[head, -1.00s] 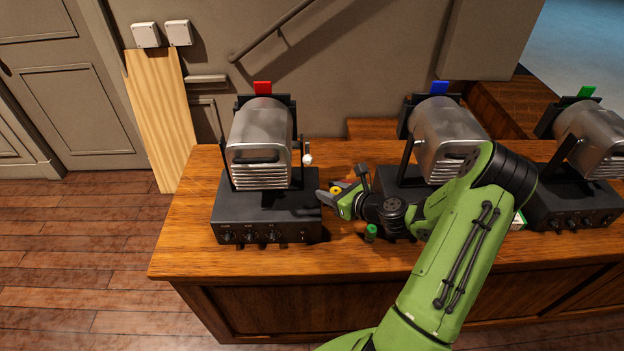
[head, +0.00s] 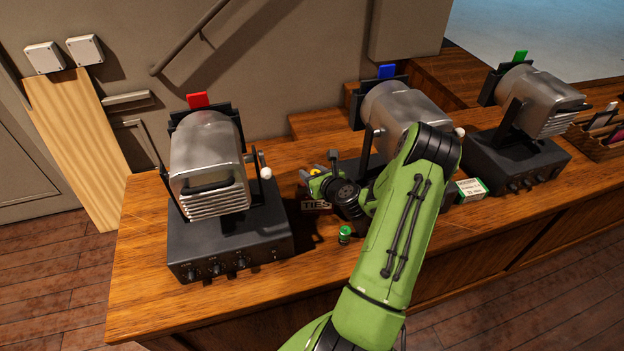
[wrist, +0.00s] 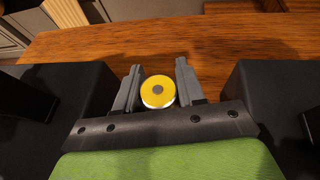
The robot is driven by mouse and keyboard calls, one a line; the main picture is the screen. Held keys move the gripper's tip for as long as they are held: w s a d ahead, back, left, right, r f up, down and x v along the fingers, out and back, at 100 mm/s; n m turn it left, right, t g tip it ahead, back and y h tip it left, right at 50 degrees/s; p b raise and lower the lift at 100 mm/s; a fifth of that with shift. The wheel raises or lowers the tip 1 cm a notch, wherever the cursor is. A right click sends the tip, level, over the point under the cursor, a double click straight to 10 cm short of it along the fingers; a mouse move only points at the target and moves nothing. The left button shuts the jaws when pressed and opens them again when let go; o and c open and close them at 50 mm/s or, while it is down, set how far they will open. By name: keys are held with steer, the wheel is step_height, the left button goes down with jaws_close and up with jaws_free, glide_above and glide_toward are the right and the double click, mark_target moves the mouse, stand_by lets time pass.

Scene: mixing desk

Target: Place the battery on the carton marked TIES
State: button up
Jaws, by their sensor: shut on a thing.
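My gripper (wrist: 158,88) is shut on a yellow-topped round cylinder (wrist: 158,91) with a grey centre, which looks like the battery. In the head view the gripper (head: 311,178) is over the desk, between the red-tabbed lamp and the blue-tabbed lamp. A bit of yellow shows at its fingers. The carton marked TIES (head: 316,205) shows its dark lettered face just below my gripper; its top is mostly hidden by the gripper. I cannot make out the carton in the wrist view. A small green cylinder (head: 344,235) stands on the desk nearer the front edge.
The red-tabbed lamp (head: 207,165) on its black base stands left, the blue-tabbed lamp (head: 400,108) behind my arm, and the green-tabbed lamp (head: 535,98) at right. A small white-and-green box (head: 471,190) lies right of my arm. Bare desk (head: 305,245) lies front-left of the green cylinder.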

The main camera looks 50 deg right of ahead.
steer(key=shift+f, duration=0.55)
steer(key=o, duration=1.1)
steer(key=shift+s, duration=0.1)
steer(key=shift+o, duration=0.2)
steer(key=shift+r, duration=0.2)
steer(key=v, duration=1.2)
steer(key=shift+d, duration=0.1)
